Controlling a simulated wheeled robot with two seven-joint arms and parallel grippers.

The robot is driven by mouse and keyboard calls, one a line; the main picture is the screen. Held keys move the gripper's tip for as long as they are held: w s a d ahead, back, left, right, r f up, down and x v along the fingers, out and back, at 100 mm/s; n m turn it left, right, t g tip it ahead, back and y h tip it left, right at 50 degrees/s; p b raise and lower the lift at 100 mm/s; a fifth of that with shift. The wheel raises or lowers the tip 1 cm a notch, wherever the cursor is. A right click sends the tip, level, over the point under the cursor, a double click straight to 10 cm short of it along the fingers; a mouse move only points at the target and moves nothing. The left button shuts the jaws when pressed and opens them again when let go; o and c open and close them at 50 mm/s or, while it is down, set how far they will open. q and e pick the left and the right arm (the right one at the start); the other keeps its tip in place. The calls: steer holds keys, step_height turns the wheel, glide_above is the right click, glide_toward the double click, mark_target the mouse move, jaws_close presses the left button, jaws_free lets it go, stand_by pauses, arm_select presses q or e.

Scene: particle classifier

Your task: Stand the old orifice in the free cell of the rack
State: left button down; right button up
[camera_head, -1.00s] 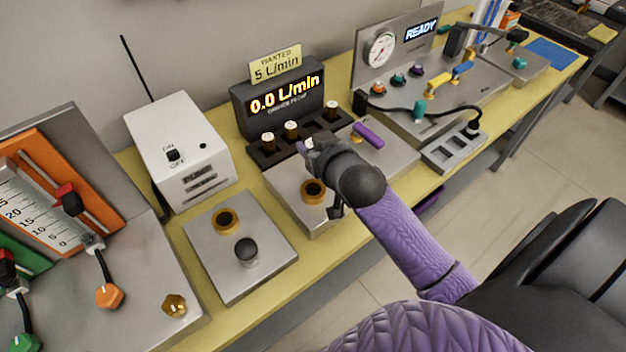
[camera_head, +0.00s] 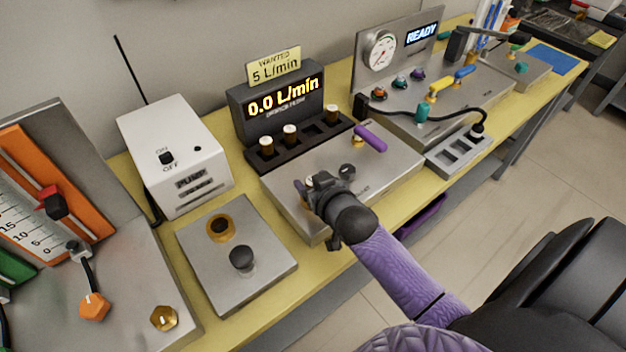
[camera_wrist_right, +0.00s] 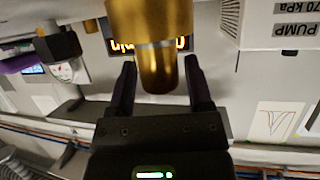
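The black rack (camera_head: 252,157) stands in front of the orange display in the head view. It holds three white-topped orifices (camera_head: 267,146), (camera_head: 290,135), (camera_head: 333,113). Its free cell (camera_head: 312,128) lies between the middle and right ones. My right gripper (camera_head: 308,186) is low over the steel plate in front of the rack and hides the brass holder there. In the right wrist view, the open gripper (camera_wrist_right: 160,85) has its fingers either side of a brass cylinder (camera_wrist_right: 157,70), with small gaps. The cylinder meets a wider brass collar (camera_wrist_right: 153,20); I cannot tell orifice from holder. My left gripper is out of view.
A purple-handled lever (camera_head: 370,138) and a dark knob (camera_head: 348,170) are on the same plate (camera_head: 395,165). The white pump box (camera_head: 175,150) stands left. A plate with another brass holder (camera_head: 221,228) and a black knob (camera_head: 241,258) lies in front of it.

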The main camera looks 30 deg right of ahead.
steer(key=shift+o, duration=0.7)
